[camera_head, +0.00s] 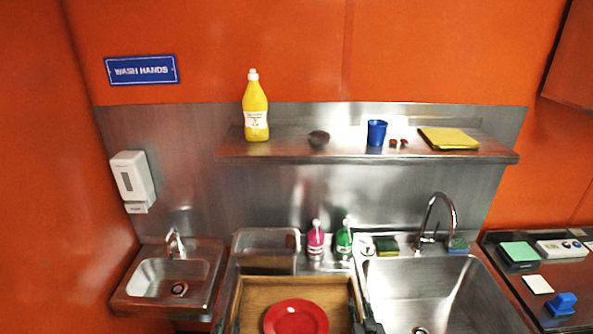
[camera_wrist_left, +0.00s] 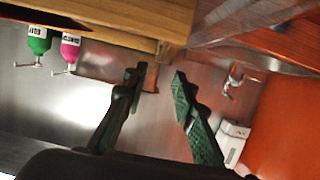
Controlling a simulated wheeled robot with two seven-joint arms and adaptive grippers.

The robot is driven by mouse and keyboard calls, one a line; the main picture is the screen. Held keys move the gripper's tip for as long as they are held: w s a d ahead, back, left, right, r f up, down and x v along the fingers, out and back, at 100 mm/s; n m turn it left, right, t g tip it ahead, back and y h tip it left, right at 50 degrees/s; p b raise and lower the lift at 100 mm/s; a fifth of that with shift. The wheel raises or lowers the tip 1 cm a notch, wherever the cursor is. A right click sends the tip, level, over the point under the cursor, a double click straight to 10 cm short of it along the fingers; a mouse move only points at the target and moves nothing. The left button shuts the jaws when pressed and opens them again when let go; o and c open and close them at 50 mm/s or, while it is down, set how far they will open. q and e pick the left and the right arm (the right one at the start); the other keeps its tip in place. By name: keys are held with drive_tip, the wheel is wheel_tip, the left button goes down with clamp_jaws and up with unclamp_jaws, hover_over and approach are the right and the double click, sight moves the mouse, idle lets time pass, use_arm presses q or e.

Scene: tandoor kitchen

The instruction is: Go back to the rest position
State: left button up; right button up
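My left gripper (camera_wrist_left: 159,72) is open in the left wrist view, with its two dark green fingers apart and nothing between them. The edge of a wooden tray (camera_wrist_left: 130,18) shows just beyond the fingertips. My right gripper's fingers cannot be made out there. A red plate (camera_head: 296,318) lies in the tray, cut off by the bottom edge.
A small hand sink (camera_head: 168,278) stands left and a large sink (camera_head: 425,290) with a tall tap right. Pink (camera_head: 315,241) and green (camera_head: 344,239) bottles stand behind the tray. A steel shelf (camera_head: 290,150) above holds a yellow bottle (camera_head: 255,108) and blue cup (camera_head: 376,133).

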sight(233, 310)
use_arm(q)
drive_tip(key=shift+x, duration=1.9)
drive_tip(key=shift+s, duration=0.1)
